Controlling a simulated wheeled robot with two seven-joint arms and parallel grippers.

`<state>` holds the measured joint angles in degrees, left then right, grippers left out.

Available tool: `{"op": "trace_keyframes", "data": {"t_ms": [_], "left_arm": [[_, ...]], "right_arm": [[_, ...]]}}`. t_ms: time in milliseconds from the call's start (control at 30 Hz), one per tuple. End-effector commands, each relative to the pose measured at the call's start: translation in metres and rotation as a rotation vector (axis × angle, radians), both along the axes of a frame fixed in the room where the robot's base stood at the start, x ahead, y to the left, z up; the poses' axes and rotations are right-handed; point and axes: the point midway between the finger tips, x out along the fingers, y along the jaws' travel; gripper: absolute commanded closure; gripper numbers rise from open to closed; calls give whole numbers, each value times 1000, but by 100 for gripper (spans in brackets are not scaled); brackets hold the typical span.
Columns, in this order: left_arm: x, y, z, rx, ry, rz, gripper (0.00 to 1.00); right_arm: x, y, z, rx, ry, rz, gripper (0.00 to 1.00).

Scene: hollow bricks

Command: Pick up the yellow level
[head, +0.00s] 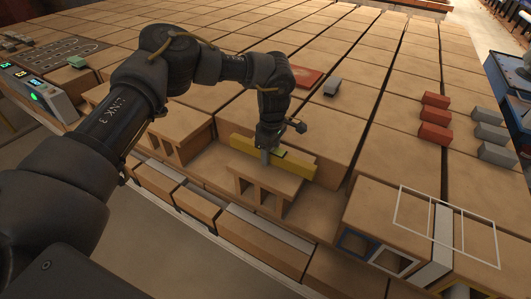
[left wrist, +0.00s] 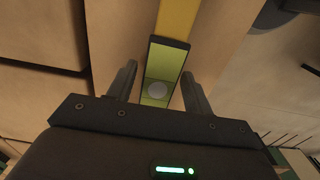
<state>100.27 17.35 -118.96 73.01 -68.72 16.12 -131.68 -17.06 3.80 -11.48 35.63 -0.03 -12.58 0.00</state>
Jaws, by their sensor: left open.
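The yellow level (head: 300,168) is a long bar that lies behind a hollow brick (head: 262,178) in the middle of the head view. My left gripper (head: 267,156) is over the middle of the level, pointing down, and partly hides it. In the left wrist view the level (left wrist: 178,18) runs up from between the fingers, with a dark-framed green window and a pale round spot. My left gripper (left wrist: 159,84) is open there, one finger on each side of the level, with gaps visible. My right gripper is not in view.
Another hollow brick (head: 181,135) stands left of the level. Red bricks (head: 435,116) and grey bricks (head: 491,135) lie at the right. A small grey block (head: 332,87) and a red flat piece (head: 307,78) lie behind the gripper. A panel with lit displays (head: 38,88) is at far left.

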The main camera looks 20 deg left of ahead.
Motion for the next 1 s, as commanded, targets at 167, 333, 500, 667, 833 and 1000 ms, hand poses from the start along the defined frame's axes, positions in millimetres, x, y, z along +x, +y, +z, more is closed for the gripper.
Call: {"op": "trace_keyframes", "data": {"t_ms": [167,333,500,667,833,1000], "left_arm": [[1,2,-1,-1,1,2,64],[1,4,-2,-3,3,3,86],[1,3,-2,-1,2,3,100],[0,2,-1,1,2,3,100],[0,1,5,2,1,2,100],[1,0,30,0,-4,2,100]], "right_arm": [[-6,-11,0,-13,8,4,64],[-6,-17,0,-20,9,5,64],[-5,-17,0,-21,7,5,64],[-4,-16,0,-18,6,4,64],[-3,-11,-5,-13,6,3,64],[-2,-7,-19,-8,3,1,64]]}}
